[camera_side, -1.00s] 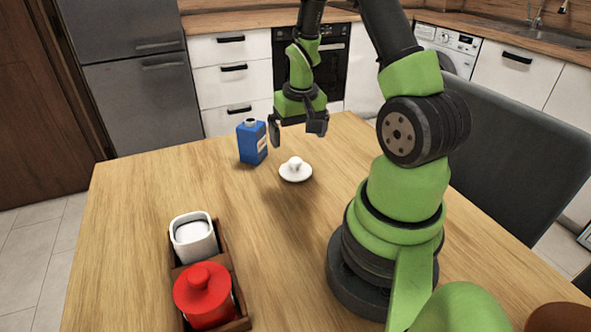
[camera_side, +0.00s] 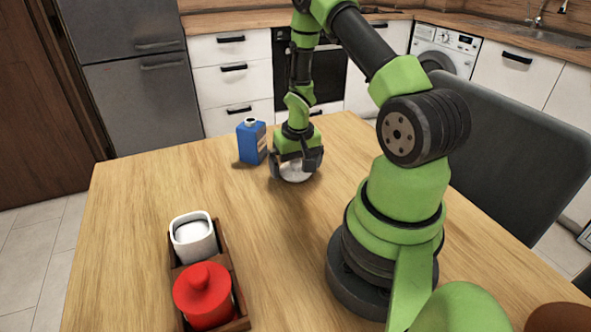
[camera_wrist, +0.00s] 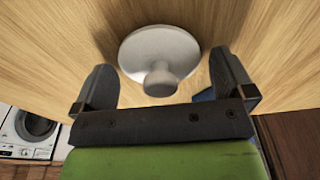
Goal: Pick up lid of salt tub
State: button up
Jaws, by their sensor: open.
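The white round lid (camera_side: 296,174) with a knob lies on the wooden table, mostly hidden behind my gripper in the side view. In the wrist view the lid (camera_wrist: 160,55) is whole, with its knob pointing toward my gripper. My gripper (camera_side: 297,168) is open and low over the lid. In the wrist view its two fingers (camera_wrist: 168,82) stand on either side of the knob, apart from it. The open white salt tub (camera_side: 194,237), with white contents, stands in the wooden tray at the front left.
A blue carton (camera_side: 252,142) stands close to the left of my gripper. A red lidded tub (camera_side: 204,295) shares the wooden tray (camera_side: 222,262) with the salt tub. The table (camera_side: 130,220) is clear between tray and lid. A dark chair (camera_side: 510,150) is at the right.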

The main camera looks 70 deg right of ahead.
jog(key=c, duration=0.8)
jog(key=shift+r, duration=0.15)
jog(key=shift+r, duration=0.55)
jog(key=r, duration=0.8)
jog(key=shift+w+a+r, duration=0.3)
jog(key=shift+w+a, duration=0.05)
jog(key=shift+a, duration=0.05)
jog(key=w+a+r+n, duration=0.2)
jog(key=w+a+n, duration=0.15)
jog(key=a, duration=0.95)
jog(key=w+a+r+n, duration=0.2)
jog(key=w+a+n, duration=0.15)
jog(key=a, duration=1.05)
jog(key=shift+m+y, duration=0.4)
jog(key=shift+m, duration=0.1)
jog(key=shift+d+f, duration=0.1)
jog(key=shift+f, duration=3.1)
